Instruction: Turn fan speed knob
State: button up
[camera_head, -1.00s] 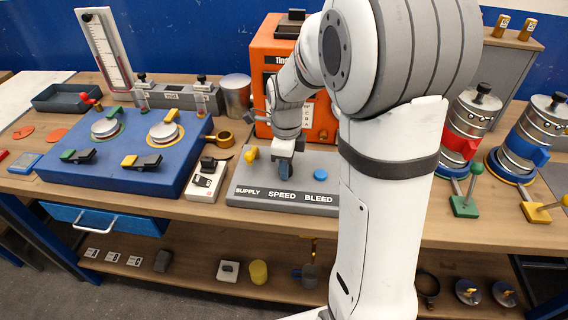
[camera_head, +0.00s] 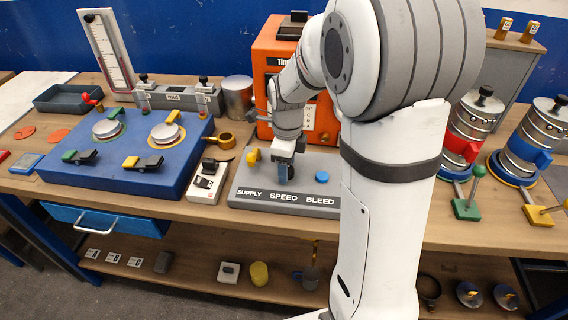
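A grey control panel (camera_head: 260,195) lies on the bench with the labels SUPPLY, SPEED and BLEED along its front. A yellow knob (camera_head: 252,156) stands at the SUPPLY position and a blue round knob (camera_head: 322,177) at the BLEED position. My gripper (camera_head: 284,174) points down over the middle of the panel, behind the SPEED label. Its dark blue-grey fingers cover that spot, so the speed knob is hidden. I cannot tell whether the fingers are open or shut, or whether they touch the knob.
An orange box (camera_head: 276,62) stands behind the panel. A white switch box (camera_head: 208,182) is just to the left, beside a blue test base (camera_head: 120,180). Canisters with red and blue handles stand on the right. My arm hides the bench right of the panel.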

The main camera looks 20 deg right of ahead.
notch_tip(320, 180, up, 7)
jog(key=shift+f, duration=0.1)
jog(key=shift+r, duration=0.45)
jog(key=shift+s, duration=0.1)
